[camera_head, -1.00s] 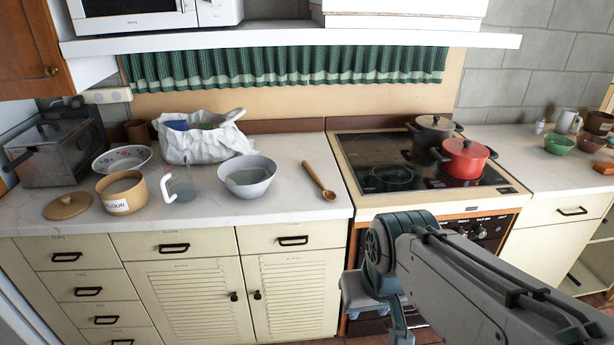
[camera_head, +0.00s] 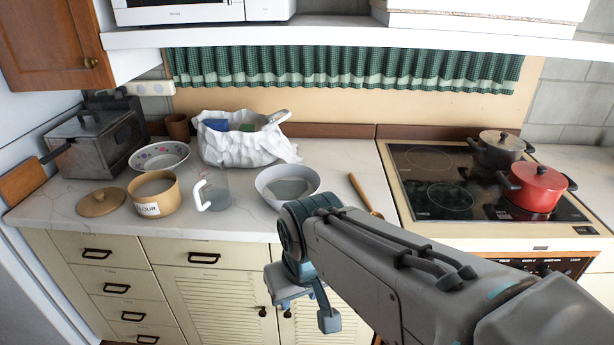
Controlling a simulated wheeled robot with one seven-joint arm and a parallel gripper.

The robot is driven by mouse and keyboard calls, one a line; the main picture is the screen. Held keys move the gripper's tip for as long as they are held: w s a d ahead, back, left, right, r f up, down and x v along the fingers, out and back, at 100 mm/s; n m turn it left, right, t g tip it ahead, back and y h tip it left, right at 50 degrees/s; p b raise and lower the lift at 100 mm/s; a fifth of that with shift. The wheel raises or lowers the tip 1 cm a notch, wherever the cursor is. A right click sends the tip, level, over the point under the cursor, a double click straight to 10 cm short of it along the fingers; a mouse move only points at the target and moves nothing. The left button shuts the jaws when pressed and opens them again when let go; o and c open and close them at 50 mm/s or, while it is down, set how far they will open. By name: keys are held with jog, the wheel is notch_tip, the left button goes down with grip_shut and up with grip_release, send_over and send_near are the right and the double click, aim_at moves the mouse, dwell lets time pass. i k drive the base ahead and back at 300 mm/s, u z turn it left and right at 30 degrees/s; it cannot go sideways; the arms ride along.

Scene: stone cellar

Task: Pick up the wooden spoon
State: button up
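The wooden spoon (camera_head: 361,191) lies on the white marbled counter (camera_head: 240,221), between the white bowl and the stove. Its handle points away from me, and its lower end is partly hidden behind my arm. My gripper (camera_head: 305,312) is below and in front of the counter edge, by the cupboard doors, left of the spoon and apart from it. It points downward, and its fingers are too partly seen to tell whether they are open or shut. Nothing is seen held in it.
A white bowl (camera_head: 288,185) stands left of the spoon. A glass jug (camera_head: 215,190), flour pot (camera_head: 154,194), wooden lid (camera_head: 101,202) and white bag (camera_head: 245,146) stand further left. The stove (camera_head: 432,215) bears a red pot (camera_head: 536,187) and a dark pot (camera_head: 499,149). A shelf (camera_head: 330,39) overhangs.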

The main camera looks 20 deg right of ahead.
aim_at(352, 178)
jog(key=z, duration=0.25)
jog(key=i, duration=0.9)
jog(key=z, duration=0.6)
